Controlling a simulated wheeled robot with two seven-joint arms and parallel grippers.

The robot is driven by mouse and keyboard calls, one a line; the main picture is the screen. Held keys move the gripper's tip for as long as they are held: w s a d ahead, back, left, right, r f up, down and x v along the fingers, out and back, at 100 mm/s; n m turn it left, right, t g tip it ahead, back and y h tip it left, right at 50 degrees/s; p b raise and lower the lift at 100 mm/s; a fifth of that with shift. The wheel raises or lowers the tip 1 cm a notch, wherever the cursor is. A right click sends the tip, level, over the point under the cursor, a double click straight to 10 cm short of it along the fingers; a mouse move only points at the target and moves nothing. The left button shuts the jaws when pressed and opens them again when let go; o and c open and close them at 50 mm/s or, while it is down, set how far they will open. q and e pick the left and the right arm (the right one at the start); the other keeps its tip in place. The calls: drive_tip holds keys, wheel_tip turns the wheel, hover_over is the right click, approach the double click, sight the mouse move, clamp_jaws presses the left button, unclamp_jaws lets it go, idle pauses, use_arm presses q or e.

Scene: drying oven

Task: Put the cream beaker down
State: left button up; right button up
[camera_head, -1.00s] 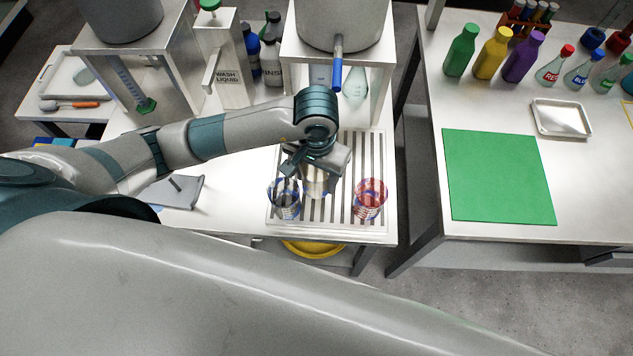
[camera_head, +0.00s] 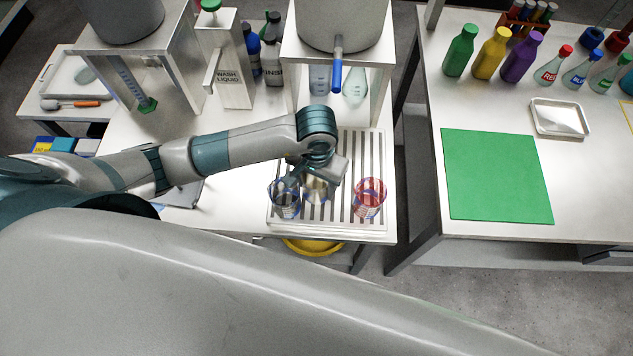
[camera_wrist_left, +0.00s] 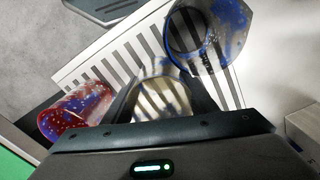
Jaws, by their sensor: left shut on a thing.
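My left gripper (camera_head: 314,180) is shut on the cream beaker (camera_head: 316,190), over the slatted drying rack (camera_head: 347,219). The beaker is partly hidden by the gripper. The left wrist view shows the cream beaker (camera_wrist_left: 163,97) between both fingers, with slats behind it. I cannot tell whether its base touches the rack. My right gripper is not in view.
A tank (camera_head: 338,22) on a white stand with a blue-tipped spout (camera_head: 336,78) is behind the rack. A wash liquid dispenser (camera_head: 225,62) stands back left. The rack lies near the table's front edge. A second table with a green mat (camera_head: 497,176) is right.

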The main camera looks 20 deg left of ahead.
use_arm(q)
drive_tip(key=o, duration=1)
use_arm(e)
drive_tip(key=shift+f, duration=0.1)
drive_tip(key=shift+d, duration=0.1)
use_arm(q)
drive_tip(key=shift+r, duration=0.55)
drive_tip(key=shift+r+b, duration=1.4)
drive_tip(key=shift+r, duration=4.15)
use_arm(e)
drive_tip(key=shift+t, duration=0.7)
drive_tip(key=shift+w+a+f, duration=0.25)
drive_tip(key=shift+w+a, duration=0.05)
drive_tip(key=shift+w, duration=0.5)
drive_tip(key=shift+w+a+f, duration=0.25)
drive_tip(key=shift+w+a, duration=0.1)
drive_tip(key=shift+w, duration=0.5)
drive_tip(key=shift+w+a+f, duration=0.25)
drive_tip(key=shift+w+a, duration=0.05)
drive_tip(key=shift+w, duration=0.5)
